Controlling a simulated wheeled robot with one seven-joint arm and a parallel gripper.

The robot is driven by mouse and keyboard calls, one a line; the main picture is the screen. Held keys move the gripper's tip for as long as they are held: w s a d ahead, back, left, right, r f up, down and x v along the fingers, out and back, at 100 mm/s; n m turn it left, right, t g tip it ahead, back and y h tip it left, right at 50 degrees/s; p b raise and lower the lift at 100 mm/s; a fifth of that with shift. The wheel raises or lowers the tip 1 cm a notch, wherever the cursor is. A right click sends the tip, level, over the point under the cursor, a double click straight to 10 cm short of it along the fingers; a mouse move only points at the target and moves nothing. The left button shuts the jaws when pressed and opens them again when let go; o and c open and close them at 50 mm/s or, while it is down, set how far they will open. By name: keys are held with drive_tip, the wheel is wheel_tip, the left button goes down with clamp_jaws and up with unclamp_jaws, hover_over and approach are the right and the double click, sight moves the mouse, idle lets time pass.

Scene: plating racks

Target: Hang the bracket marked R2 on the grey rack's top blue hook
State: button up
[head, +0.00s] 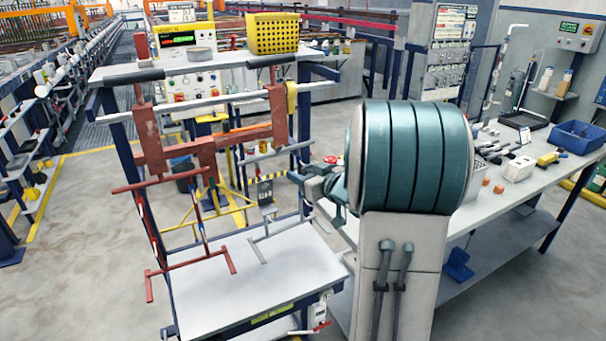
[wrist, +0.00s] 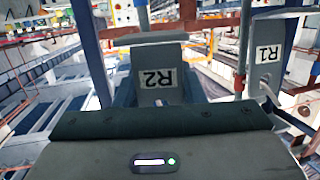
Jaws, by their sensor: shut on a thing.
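The bracket marked R2 (wrist: 157,92) is a grey plate with an upside-down label in the wrist view. My gripper (wrist: 158,101) is shut on it, with dark jaws on both sides. In the head view my gripper (head: 308,178) is right of the grey rack (head: 286,151), which hangs from the blue-legged stand. The held bracket is hard to make out there. A second bracket, marked R1 (wrist: 268,62), is at the right of the wrist view, apart from the held one. The grey rack's top blue hook cannot be made out; my arm covers part of that area.
A red rack (head: 166,185) hangs left of the grey one, above a pale lower shelf (head: 265,283). The stand's upright (head: 304,140) is close to my gripper. A bench (head: 510,180) with tools and a blue bin (head: 577,137) is at the right. Floor at left is clear.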

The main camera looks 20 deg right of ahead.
drive_tip(key=o, duration=1.2)
drive_tip(key=shift+c, duration=0.2)
drive_tip(key=b+v, duration=0.2)
drive_tip(key=v, duration=1.2)
drive_tip(key=s+a+f+m+g+h, duration=0.1)
drive_tip(key=s+a+f+g+h, duration=0.1)
drive_tip(key=s+a+f+g, duration=0.2)
drive_tip(key=s+a+f+m+g+h, duration=0.1)
drive_tip(key=s+a+f+g, duration=0.3)
drive_tip(key=s+a+g, duration=0.4)
drive_tip(key=s+a+h, duration=0.1)
drive_tip(key=s+a, duration=0.3)
drive_tip(key=a, duration=0.3)
drive_tip(key=shift+m, duration=0.4)
